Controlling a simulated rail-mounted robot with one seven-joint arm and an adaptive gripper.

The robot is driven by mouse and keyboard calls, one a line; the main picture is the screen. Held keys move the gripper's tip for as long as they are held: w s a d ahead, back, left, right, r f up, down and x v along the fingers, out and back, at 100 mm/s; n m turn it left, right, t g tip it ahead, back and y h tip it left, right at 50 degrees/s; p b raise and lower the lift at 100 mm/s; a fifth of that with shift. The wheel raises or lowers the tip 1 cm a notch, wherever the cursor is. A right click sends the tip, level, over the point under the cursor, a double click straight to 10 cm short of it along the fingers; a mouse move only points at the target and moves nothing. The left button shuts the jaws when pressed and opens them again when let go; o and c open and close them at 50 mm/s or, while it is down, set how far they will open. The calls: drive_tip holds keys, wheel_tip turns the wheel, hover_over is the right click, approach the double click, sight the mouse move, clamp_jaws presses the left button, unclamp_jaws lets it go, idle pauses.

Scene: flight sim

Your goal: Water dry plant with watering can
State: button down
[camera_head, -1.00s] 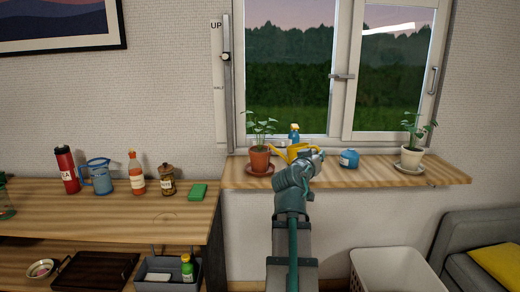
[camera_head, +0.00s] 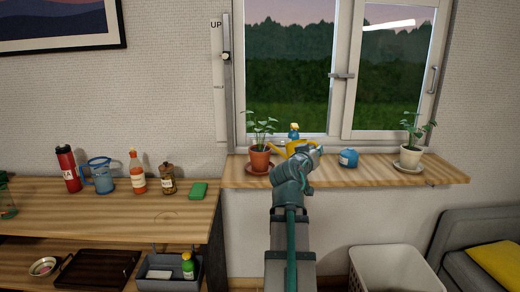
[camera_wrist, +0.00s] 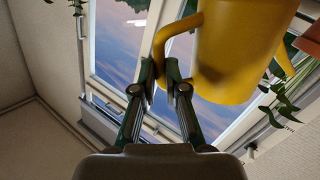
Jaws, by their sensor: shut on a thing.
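A yellow watering can (camera_head: 297,147) shows above the wooden windowsill, partly hidden behind my arm; it also fills the upper right of the wrist view (camera_wrist: 232,55). My gripper (camera_wrist: 160,75) is shut on the can's handle. In the head view the gripper's fingers are hidden by my arm. A plant in a terracotta pot (camera_head: 260,158) stands on a saucer at the left of the sill. A plant in a white pot (camera_head: 410,158) stands on a saucer at the right. I cannot tell which plant is dry.
A blue spray bottle (camera_head: 294,131) stands behind the can. A round blue container (camera_head: 348,158) sits mid-sill (camera_head: 375,174). The counter (camera_head: 110,212) at left holds bottles, a jug and a green sponge (camera_head: 198,190). A white basket (camera_head: 385,262) stands below the sill.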

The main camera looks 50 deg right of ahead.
drive_tip(key=shift+w+r+p, duration=0.15)
drive_tip(key=shift+r+p, duration=0.2)
idle(0.5)
drive_tip(key=shift+s+f+m+b, duration=1.8)
drive_tip(key=shift+f+b, duration=2.15)
drive_tip(key=shift+b, duration=1.65)
wheel_tip(320, 180, up, 4)
drive_tip(key=shift+h+p, duration=0.3)
drive_tip(key=shift+p, duration=0.9)
drive_tip(key=shift+s, duration=0.1)
